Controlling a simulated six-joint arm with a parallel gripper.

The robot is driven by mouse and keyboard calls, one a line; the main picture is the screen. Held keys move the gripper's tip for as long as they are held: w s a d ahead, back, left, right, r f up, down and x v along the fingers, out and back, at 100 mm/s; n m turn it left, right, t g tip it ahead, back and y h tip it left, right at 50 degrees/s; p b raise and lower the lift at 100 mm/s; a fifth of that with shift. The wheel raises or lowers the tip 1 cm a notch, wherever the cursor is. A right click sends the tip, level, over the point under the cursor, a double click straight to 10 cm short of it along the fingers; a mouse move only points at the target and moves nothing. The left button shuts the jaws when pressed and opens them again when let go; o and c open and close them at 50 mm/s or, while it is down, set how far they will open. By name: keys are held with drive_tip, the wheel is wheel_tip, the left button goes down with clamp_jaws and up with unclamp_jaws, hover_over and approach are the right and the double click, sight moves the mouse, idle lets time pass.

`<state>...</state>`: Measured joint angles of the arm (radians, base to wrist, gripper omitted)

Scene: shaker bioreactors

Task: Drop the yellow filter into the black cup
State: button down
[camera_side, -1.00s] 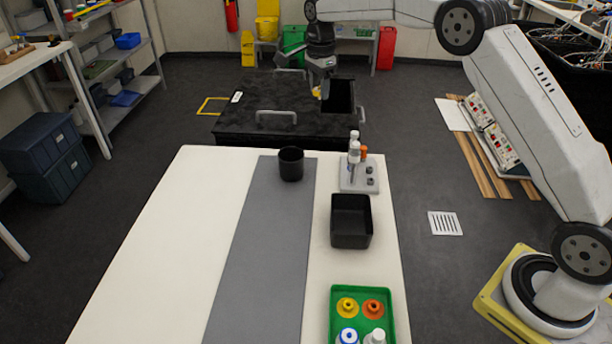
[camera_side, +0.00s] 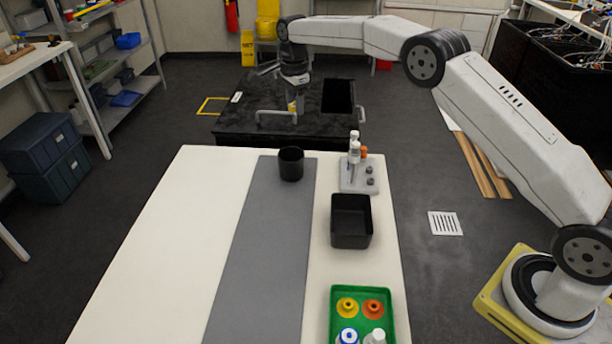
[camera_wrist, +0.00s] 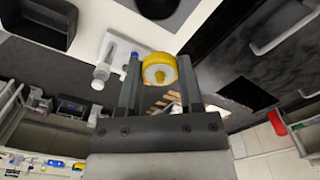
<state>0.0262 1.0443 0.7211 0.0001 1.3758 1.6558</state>
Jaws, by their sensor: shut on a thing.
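The yellow filter (camera_wrist: 158,68) is between the two fingers of my gripper (camera_wrist: 160,80) in the wrist view, and the gripper is shut on it. The black cup (camera_side: 291,164) stands upright on the grey strip at the table's far end, nearer the camera than the gripper. Part of the cup (camera_wrist: 157,7) shows at the top edge of the wrist view. The gripper is apart from the cup.
A grey holder (camera_side: 360,179) with upright vials stands right of the cup. A black square bin (camera_side: 351,222) and a green tray (camera_side: 338,299) with yellow and orange pieces and bottles are nearer. The black chest (camera_side: 235,118) stands beyond the table. The table's left side is clear.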

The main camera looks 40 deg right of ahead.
drive_tip(key=shift+f, duration=0.8)
drive_tip(key=shift+f, duration=0.1)
drive_tip(key=shift+f, duration=2.9)
drive_tip(key=shift+c, duration=0.8)
unclamp_jaws()
drive_tip(key=shift+r, duration=0.1)
drive_tip(key=shift+r, duration=3.85)
